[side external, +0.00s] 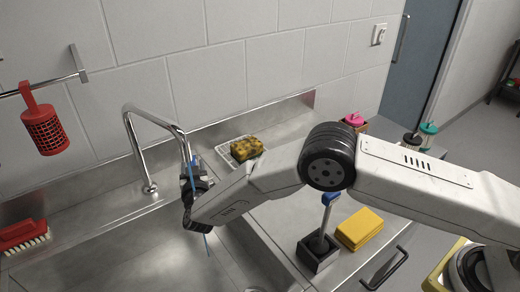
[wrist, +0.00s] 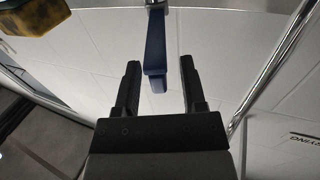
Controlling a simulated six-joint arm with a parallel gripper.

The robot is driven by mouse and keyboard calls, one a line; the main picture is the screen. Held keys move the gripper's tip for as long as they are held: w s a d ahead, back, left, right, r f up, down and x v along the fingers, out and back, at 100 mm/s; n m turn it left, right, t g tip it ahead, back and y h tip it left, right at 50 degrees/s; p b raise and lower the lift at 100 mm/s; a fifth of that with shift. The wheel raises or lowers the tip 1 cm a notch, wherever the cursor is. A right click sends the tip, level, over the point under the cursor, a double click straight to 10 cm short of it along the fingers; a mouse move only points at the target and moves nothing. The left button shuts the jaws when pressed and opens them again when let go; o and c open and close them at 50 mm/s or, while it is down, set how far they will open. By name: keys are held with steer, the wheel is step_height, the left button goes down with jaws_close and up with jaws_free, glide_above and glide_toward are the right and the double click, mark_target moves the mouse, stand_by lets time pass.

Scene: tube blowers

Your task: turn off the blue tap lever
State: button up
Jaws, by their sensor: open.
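The blue tap lever (wrist: 155,50) hangs down from a metal fitting at the top of the wrist view. Its lower end lies between the two black fingers of my gripper (wrist: 158,80), with a gap on either side. In the side view my gripper (side external: 190,188) is by the spout end of the chrome tap (side external: 150,117), and a thin blue strip, likely the lever (side external: 192,172), shows beside it. Another thin blue piece (side external: 207,245) shows below the gripper; I cannot tell what it is. The fingers are open and hold nothing.
A yellow-and-black sponge (side external: 246,149) sits in a wire rack behind my arm. A blue-handled brush (side external: 328,207) stands in a dark holder next to a yellow sponge (side external: 360,228). A red brush (side external: 22,235) lies at left; a red basket (side external: 44,130) hangs on the wall rail.

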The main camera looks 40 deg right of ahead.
steer(key=shift+w+d, duration=0.15)
steer(key=shift+w, duration=0.2)
jaws_close()
stand_by(1.3)
